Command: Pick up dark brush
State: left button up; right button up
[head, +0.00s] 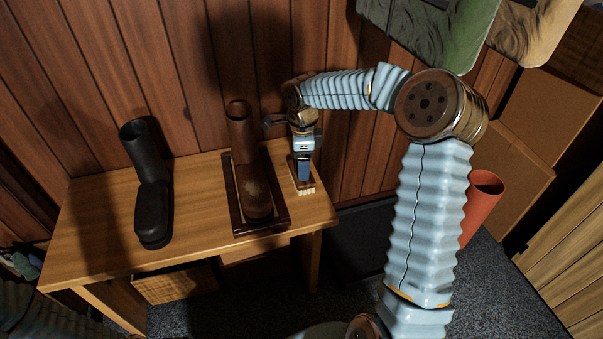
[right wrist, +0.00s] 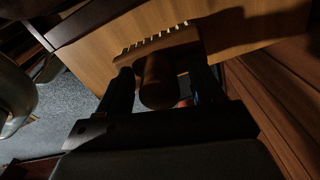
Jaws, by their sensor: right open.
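The dark brush (head: 305,190) lies at the right end of the wooden table, a dark brown body with pale bristles along its front edge. My right gripper (head: 303,177) points down over it and hides part of it. In the right wrist view, my right gripper (right wrist: 162,76) is open, with one finger on each side of the brush's rounded handle (right wrist: 157,85). The handle lies between the fingers with gaps on both sides. The brush's pale bristles (right wrist: 152,38) point away from the gripper. My left gripper is not in view.
The wooden table (head: 100,230) also holds a dark tray (head: 238,222) with a brown boot (head: 256,195) just left of the brush, and a black boot (head: 152,205) farther left. A paneled wall (head: 120,80) stands close behind. A red bin (head: 482,200) stands on the floor at right.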

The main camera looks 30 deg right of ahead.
jog(key=shift+c, duration=0.2)
jog(key=c, duration=1.2)
jog(key=shift+o, duration=0.2)
jog(key=shift+r, duration=0.1)
jog(key=shift+r, duration=0.6)
jog(key=s+a+r+b, duration=0.1)
jog(key=s+a+r, duration=0.7)
jog(key=s+r, duration=0.3)
jog(key=shift+a+r, duration=0.15)
jog(key=shift+r, duration=0.2)
jog(key=shift+s, duration=0.1)
